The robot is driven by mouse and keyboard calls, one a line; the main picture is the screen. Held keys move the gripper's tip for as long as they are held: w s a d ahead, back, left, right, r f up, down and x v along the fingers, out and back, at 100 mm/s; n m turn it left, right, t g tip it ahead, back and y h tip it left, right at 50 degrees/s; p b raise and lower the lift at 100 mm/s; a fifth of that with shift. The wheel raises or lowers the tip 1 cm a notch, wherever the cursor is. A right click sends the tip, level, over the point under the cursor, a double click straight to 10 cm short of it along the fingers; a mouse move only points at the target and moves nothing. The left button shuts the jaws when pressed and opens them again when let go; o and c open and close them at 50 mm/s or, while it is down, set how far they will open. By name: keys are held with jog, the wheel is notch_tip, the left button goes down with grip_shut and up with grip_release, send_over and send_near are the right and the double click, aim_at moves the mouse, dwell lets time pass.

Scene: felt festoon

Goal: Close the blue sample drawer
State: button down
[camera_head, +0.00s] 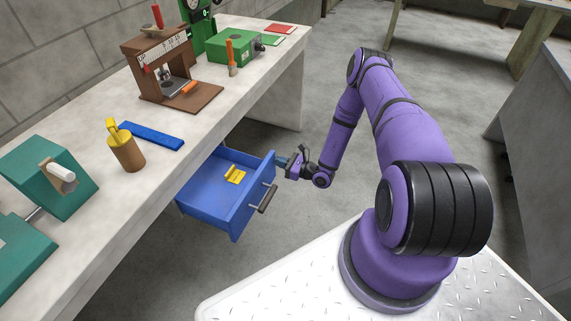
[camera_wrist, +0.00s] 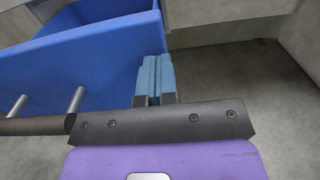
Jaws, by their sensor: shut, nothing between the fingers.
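The blue sample drawer (camera_head: 215,207) stands pulled out from under the workbench in the head view. A yellow item (camera_head: 235,175) lies inside it. A dark bar handle (camera_head: 267,198) is on its front. My gripper (camera_head: 283,161) is at the far end of the drawer front, beside its upper corner. In the wrist view the blue-grey fingers of my gripper (camera_wrist: 156,75) are together and empty, over the right end of the blue drawer front (camera_wrist: 95,68). The handle (camera_wrist: 38,125) is to their left. I cannot tell whether the fingertips touch the drawer.
The grey floor (camera_head: 300,195) in front of the drawer is clear.

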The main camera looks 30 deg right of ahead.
jog(key=x, duration=2.1)
